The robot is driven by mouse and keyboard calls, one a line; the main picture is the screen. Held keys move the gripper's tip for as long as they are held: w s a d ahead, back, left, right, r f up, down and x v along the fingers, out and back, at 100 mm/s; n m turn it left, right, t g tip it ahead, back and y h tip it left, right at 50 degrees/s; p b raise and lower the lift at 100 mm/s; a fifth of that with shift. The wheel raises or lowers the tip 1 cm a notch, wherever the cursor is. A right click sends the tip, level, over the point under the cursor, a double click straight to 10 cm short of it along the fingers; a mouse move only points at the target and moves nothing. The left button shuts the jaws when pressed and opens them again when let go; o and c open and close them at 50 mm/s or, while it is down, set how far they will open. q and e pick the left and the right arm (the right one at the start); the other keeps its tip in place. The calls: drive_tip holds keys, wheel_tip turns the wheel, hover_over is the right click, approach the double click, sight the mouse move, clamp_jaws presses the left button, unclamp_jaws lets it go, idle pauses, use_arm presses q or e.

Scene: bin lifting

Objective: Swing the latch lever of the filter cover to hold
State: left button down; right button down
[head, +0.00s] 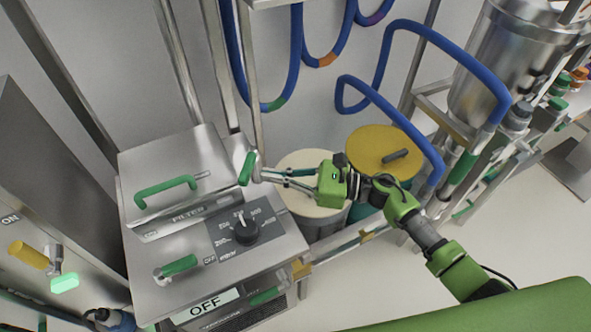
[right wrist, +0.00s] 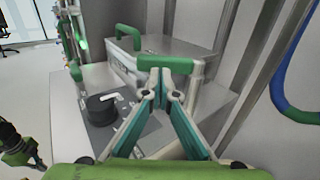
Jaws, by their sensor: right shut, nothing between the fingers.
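The filter cover (head: 160,155) is a metal lid on the box, with a green handle (head: 165,190) on top. The latch lever (head: 247,168) has a green grip and stands up at the cover's right edge. In the right wrist view the lever (right wrist: 165,63) lies crosswise just beyond the fingertips. My right gripper (head: 263,175) is shut and empty, its tips close beside the lever; I cannot tell whether they touch. In the right wrist view a green and dark part, apparently of my left arm, shows at the left edge; its jaws are unclear.
A black dial (head: 245,231) and a second green lever (head: 178,265) sit on the box front. A cream drum (head: 310,208) and a yellow-lidded drum (head: 386,146) stand beyond my right arm. Blue hoses (head: 290,75) hang behind. A metal frame post (head: 222,60) rises behind the latch.

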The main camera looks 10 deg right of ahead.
sight(250, 175)
drive_tip(key=shift+p+x, duration=0.3)
drive_tip(key=shift+x, duration=0.8)
drive_tip(key=shift+s+a+m+t+h, duration=0.15)
drive_tip(key=shift+a+m+t+h, duration=0.15)
drive_tip(key=shift+a+m+t, duration=0.4)
drive_tip(key=shift+d+f+t, duration=0.1)
drive_tip(key=shift+t, duration=0.2)
drive_tip(key=shift+a+b, duration=0.35)
drive_tip(key=shift+b, duration=0.1)
